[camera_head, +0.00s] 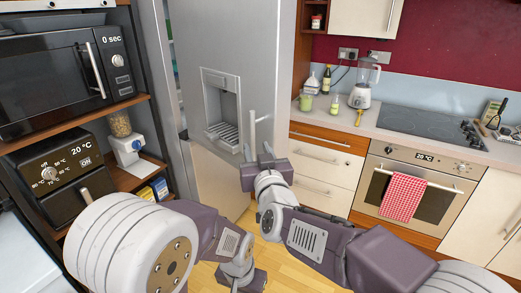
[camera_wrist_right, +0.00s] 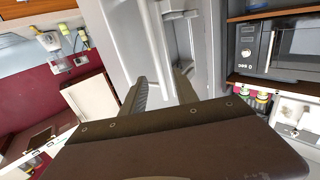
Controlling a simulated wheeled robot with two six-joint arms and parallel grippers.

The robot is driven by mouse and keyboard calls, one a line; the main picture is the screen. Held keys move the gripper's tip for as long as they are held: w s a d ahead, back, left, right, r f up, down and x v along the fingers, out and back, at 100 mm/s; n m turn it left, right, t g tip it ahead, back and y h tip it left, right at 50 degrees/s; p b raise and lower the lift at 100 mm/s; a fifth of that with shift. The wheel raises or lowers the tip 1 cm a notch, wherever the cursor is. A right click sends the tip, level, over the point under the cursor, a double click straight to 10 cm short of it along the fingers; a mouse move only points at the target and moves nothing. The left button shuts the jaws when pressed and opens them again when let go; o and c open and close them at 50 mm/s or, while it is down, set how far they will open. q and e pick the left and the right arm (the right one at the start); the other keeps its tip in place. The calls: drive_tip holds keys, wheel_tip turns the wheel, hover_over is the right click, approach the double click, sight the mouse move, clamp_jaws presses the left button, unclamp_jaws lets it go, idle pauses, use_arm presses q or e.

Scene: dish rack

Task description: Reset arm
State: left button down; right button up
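My right gripper (camera_head: 258,152) is raised in front of the silver fridge door (camera_head: 235,55), close to its upright handle (camera_head: 252,130). In the right wrist view its two fingers (camera_wrist_right: 160,92) stand apart. The handle bar (camera_wrist_right: 157,50) shows beyond and between them, and I see no grip on it. The fridge door stands ajar, with a strip of the inside showing along its left edge. My left gripper (camera_head: 242,278) hangs low at the bottom middle, pointing down; its fingers are not clear.
A microwave (camera_head: 50,80), an air fryer (camera_head: 60,170) and a dispenser (camera_head: 128,150) fill the shelves at left. A counter with a blender (camera_head: 364,88) and an oven (camera_head: 415,190) with a red checked towel (camera_head: 403,196) stand at right. Some wooden floor is clear.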

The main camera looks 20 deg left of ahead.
drive_tip(key=w+d+r+m+t+h+p, duration=0.1)
drive_tip(key=w+d+r+m+h, duration=0.1)
drive_tip(key=w+d, duration=0.35)
drive_tip(key=w+d+r+m+t+h+p, duration=0.1)
drive_tip(key=w+d+r+h, duration=0.1)
drive_tip(key=d, duration=0.7)
drive_tip(key=w+d+f+m+g+h+p, duration=0.1)
drive_tip(key=d+f+h, duration=0.15)
drive_tip(key=d, duration=0.45)
drive_tip(key=d+f+g+h+p, duration=0.1)
drive_tip(key=d+f, duration=0.3)
drive_tip(key=d, duration=0.4)
drive_tip(key=s+d+f+m+g+h+p, duration=0.1)
drive_tip(key=s+d+f+g+h+p, duration=0.1)
drive_tip(key=s+d+f+g, duration=0.5)
drive_tip(key=s+d+f+m+g, duration=0.1)
drive_tip(key=s+d+f+g, duration=0.1)
drive_tip(key=s+f, duration=0.6)
drive_tip(key=s+d+f+g, duration=0.2)
drive_tip(key=s+f+g, duration=0.2)
drive_tip(key=s, duration=1)
wheel_tip(320, 180, down, 4)
drive_tip(key=shift+s+d+r+m+g, duration=0.15)
drive_tip(key=shift+s+m+g, duration=0.1)
drive_tip(key=shift+m+g, duration=0.15)
